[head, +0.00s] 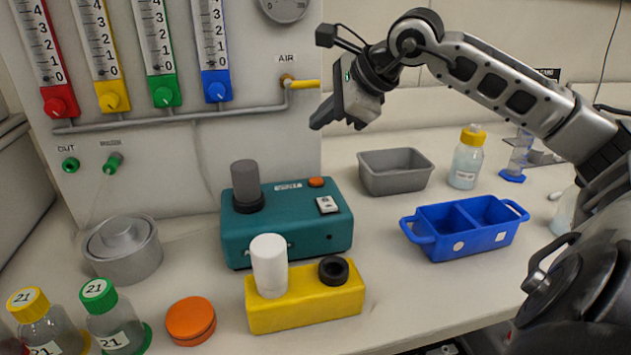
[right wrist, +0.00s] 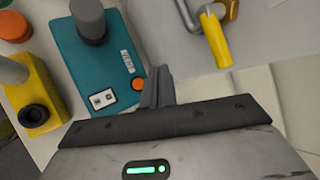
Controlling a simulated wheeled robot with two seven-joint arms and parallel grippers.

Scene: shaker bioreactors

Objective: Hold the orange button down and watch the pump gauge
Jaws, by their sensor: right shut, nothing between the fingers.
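The orange button (head: 316,182) is on the top of the teal pump box (head: 290,240), near its back right corner. My right gripper (head: 324,118) is shut and empty, in the air above and behind the box, apart from the button. Its closed fingers (right wrist: 157,85) also show in the right wrist view. A round gauge (head: 285,6) on the wall panel is cut off by the top edge, so its reading is not clear. My left gripper is not in view.
A yellow air valve handle (head: 306,84) sticks out close to my right gripper. A grey bin (head: 396,184), a blue two-part tray (head: 428,243) and a yellow-capped bottle (head: 467,160) stand to the right. A yellow block (head: 305,315) with a white cylinder is in front.

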